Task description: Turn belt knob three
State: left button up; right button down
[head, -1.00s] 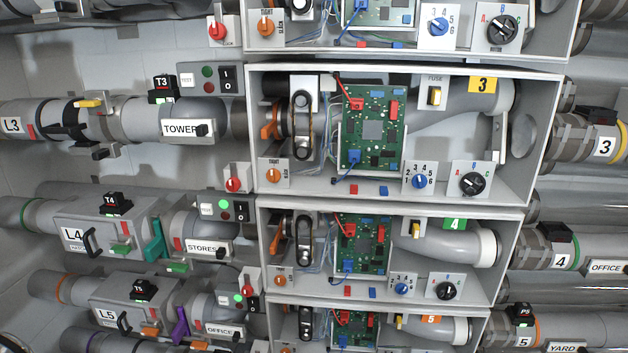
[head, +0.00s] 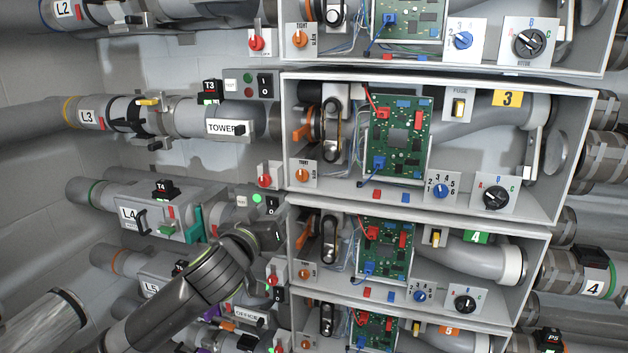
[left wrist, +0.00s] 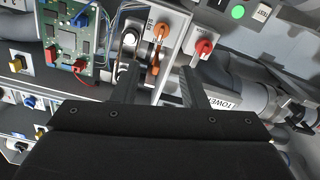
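Belt knob three (head: 302,175) is an orange knob on a white TIGHT/SLACK plate at the lower left of box 3 (head: 570,150). Its exact pointing is too small to tell. In the left wrist view the orange knob (left wrist: 161,32) shows upside down, beyond and between the fingertips, not touched. My left gripper (head: 280,237) is below and left of the knob in the head view, in front of row 4. In the left wrist view, my left gripper (left wrist: 159,75) has its two fingers spread with nothing held. My right gripper is not in view.
A red switch (head: 264,180) sits just left of the knob; it also shows in the left wrist view (left wrist: 203,48). An orange lever (head: 302,132) and belt (head: 333,128) stand above the knob. A green circuit board (head: 398,138) is to the right. Row 4 box (head: 530,245) lies below.

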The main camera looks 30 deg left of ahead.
aim_at(300, 177)
pick_arm(q)
jog(key=p+x, duration=0.3)
jog(key=x, duration=1.4)
jog(key=shift+w, duration=0.1)
jog(key=c, duration=0.7)
